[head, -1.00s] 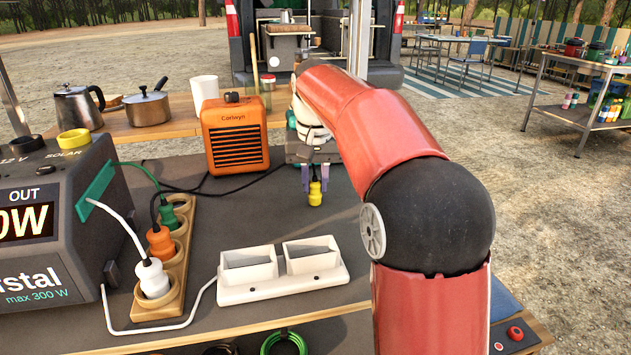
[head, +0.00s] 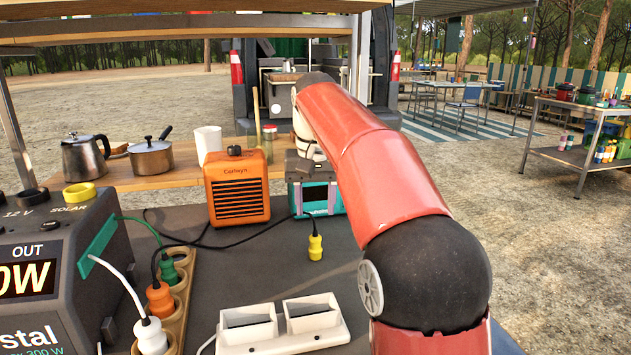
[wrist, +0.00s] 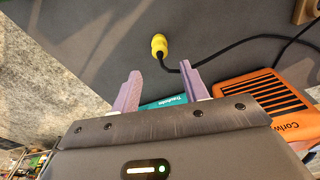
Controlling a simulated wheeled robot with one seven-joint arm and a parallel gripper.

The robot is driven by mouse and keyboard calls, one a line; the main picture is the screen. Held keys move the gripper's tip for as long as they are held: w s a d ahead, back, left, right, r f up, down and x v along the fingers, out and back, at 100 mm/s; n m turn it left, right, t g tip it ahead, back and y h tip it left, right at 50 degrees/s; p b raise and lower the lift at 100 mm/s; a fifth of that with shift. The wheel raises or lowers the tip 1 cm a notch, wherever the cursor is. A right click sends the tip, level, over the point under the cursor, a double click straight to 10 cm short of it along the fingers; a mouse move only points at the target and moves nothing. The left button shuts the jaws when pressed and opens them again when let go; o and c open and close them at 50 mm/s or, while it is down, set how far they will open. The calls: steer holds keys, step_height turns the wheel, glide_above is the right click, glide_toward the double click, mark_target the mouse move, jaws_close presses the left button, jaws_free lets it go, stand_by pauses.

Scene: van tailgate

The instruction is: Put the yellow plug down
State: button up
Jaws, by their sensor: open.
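The yellow plug (head: 315,247) rests on the grey table top (head: 345,275), right of the orange heater. I cannot tell for sure whether it stands or lies. Its black cable runs back toward the heater. In the wrist view the plug (wrist: 159,45) is just beyond my fingertips, free of both. My gripper (head: 315,205) is open and empty, behind the plug in the head view. Its two purple fingers are spread apart in the wrist view (wrist: 160,82).
An orange heater (head: 237,190) stands left of the plug, with a teal box (head: 320,200) behind my fingers. In front are a white two-slot holder (head: 283,328) and a wooden socket strip (head: 177,315) with green, orange and white plugs. The table right of the plug is clear.

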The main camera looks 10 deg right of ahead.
steer(key=r, duration=0.3)
steer(key=shift+s+r, duration=0.2)
steer(key=shift+r, duration=0.05)
steer(key=shift+o, duration=0.5)
steer(key=shift+r, duration=0.15)
steer(key=n+t+y+b, duration=0.1)
steer(key=n+y+b, duration=0.15)
steer(key=n, duration=0.55)
glide_above(315, 236)
steer(key=s+d, duration=0.1)
step_height(315, 236, down, 4)
steer(key=n+b, duration=0.1)
steer(key=f+n+y, duration=0.1)
steer(key=n, duration=0.1)
steer(key=shift+s+d+f+t+b, duration=0.15)
steer(key=shift+d+f+t+b, duration=0.1)
steer(key=shift+d+t+b, duration=0.15)
steer(key=x, duration=0.2)
steer(key=b+x, duration=0.1)
steer(key=x, duration=0.4)
steer(key=shift+d+f, duration=0.2)
steer(key=shift+f, duration=0.25)
jaws_close()
